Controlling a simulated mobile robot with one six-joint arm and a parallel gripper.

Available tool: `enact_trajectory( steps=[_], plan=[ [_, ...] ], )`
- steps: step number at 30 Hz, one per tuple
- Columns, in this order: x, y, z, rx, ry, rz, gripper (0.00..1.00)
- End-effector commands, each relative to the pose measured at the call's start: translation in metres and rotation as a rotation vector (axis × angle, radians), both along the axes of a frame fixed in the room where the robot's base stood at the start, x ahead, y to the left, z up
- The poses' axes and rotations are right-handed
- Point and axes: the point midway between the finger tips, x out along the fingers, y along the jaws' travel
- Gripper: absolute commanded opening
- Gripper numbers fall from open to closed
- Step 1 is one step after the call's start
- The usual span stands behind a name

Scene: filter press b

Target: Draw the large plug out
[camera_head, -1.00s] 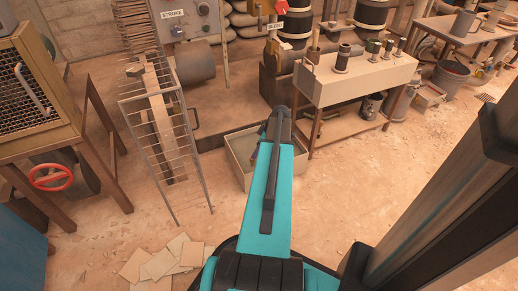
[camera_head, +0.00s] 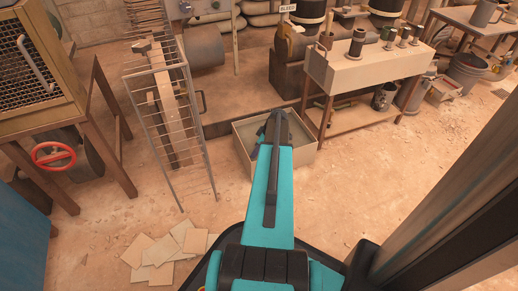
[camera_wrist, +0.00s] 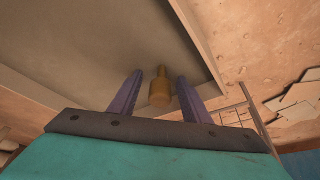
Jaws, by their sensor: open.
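My gripper (camera_wrist: 160,92) is open in the wrist view, its two purple fingers apart. A brass-coloured piece (camera_wrist: 159,94), a wide cylinder with a narrower stem, shows between the fingers against a pale surface (camera_wrist: 95,45); I cannot tell whether it is the large plug or whether the fingers touch it. In the head view my gripper end (camera_head: 275,125) is over the open pale box on the floor (camera_head: 305,157). Several dark-topped cylinders, the widest at the left (camera_head: 357,43), stand on a pale block (camera_head: 365,70); I cannot tell whether they are plugs.
A wire rack (camera_head: 170,110) stands left of my arm. A wooden stand with a mesh-fronted cabinet (camera_head: 30,60) and red handwheel (camera_head: 53,155) is further left. Loose square tiles (camera_head: 165,250) lie on the floor. The floor to the right (camera_head: 400,175) is clear.

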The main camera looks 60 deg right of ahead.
Motion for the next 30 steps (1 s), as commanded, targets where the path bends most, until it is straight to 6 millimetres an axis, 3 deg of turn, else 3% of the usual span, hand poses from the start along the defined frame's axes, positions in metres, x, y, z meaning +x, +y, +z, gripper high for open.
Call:
enact_trajectory(
  steps=[10,18,30],
  plan=[
    [0.0014,0.0005,-0.0023,0.000,0.000,0.000,0.43],
    [0.0016,0.0007,-0.0022,0.000,0.000,0.001,0.00],
    [0.0019,0.0009,0.0045,0.000,0.000,0.001,0.00]
  ],
)
